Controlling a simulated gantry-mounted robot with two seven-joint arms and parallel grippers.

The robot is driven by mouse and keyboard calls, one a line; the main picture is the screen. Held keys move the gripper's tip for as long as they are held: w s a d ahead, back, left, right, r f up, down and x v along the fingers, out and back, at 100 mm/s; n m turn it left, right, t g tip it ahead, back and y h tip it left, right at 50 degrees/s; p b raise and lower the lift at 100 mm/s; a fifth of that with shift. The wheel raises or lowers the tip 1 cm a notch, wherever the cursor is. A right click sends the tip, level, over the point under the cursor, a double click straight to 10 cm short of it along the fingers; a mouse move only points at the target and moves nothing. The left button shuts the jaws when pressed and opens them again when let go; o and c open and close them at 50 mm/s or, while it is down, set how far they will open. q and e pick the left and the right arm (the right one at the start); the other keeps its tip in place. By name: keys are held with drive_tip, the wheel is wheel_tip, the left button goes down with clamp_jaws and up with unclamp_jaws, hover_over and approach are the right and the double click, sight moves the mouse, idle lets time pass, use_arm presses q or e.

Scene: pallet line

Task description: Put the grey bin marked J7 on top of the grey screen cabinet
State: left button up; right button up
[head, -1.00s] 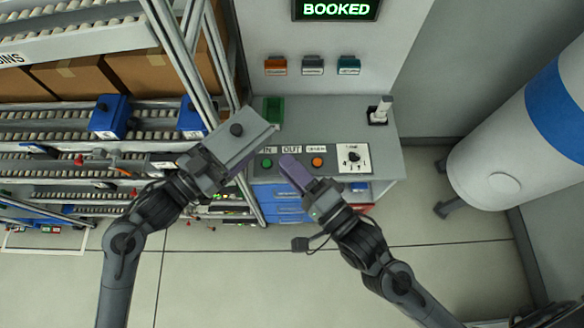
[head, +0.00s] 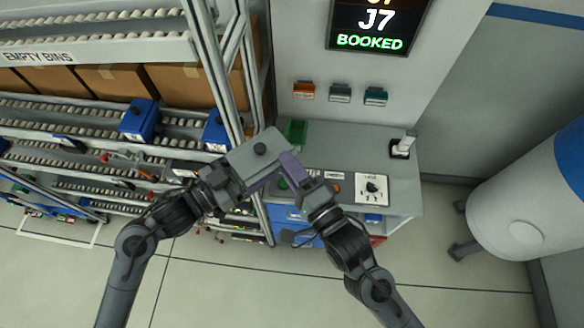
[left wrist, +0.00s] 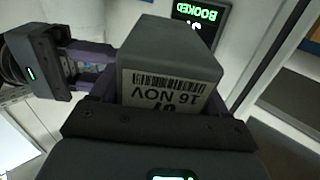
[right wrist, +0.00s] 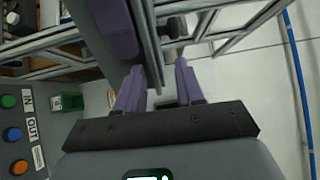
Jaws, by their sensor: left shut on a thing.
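My left gripper (left wrist: 165,118) is shut on the grey bin (head: 252,152), a box with a dark round knob on its upper face in the head view. In the left wrist view the bin (left wrist: 170,50) shows an upside-down label with a barcode, "16 NOV" and a partly hidden marking. My right gripper (head: 300,180) is close to the bin's right end; its jaws (right wrist: 158,90) are open with nothing between them in the right wrist view. The grey screen cabinet (head: 340,140) stands behind, its screen (head: 378,25) reading J7 BOOKED.
The worktop holds a green tray (head: 296,132), buttons, a dial plate (head: 372,189) and a white-topped device (head: 402,147). A roller rack (head: 90,110) with blue bins and cartons is at left, its metal posts close to the bin. A white cylinder (head: 525,205) stands at right.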

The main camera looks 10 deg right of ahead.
use_arm(q)
drive_tip(key=shift+r, duration=0.1)
use_arm(e)
drive_tip(key=c, duration=0.7)
drive_tip(key=shift+r, duration=0.1)
use_arm(q)
drive_tip(key=shift+f, duration=0.45)
use_arm(e)
drive_tip(key=shift+r, duration=0.25)
use_arm(q)
drive_tip(key=o, duration=1.6)
drive_tip(key=shift+r, duration=0.2)
drive_tip(key=shift+c, duration=0.2)
use_arm(e)
drive_tip(key=shift+f, duration=0.1)
use_arm(q)
drive_tip(key=shift+a+r, duration=0.1)
